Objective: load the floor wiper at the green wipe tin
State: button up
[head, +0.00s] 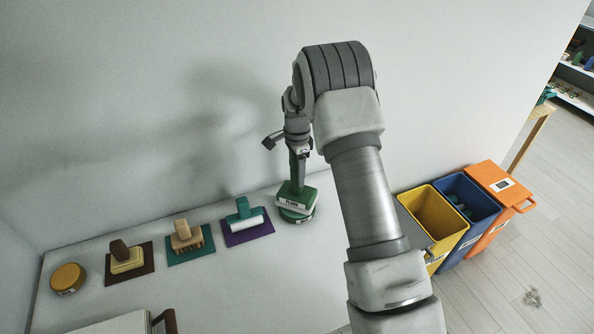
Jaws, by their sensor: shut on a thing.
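My gripper (299,151) is shut on the upright handle of the floor wiper (297,193). The wiper has a green block head with a white label that seems to read "FLOOR". Its head is directly over the green wipe tin (296,216), a low round tin on the white counter near its right end. The head hides most of the tin's top. I cannot tell whether head and tin touch or a small gap is left.
Left along the counter (200,285) are a teal-handled roller (247,219), a wooden brush (187,236), a brown-handled sponge tool (125,258) and a yellow tin (67,278). Yellow (432,217), blue (467,205) and orange (497,188) bins stand on the floor at right.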

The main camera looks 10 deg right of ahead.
jog(key=shift+f+b, duration=0.4)
jog(key=shift+f, duration=0.15)
dwell(1.9)
jog(key=shift+r+p, duration=2.05)
jog(key=shift+r, duration=1.55)
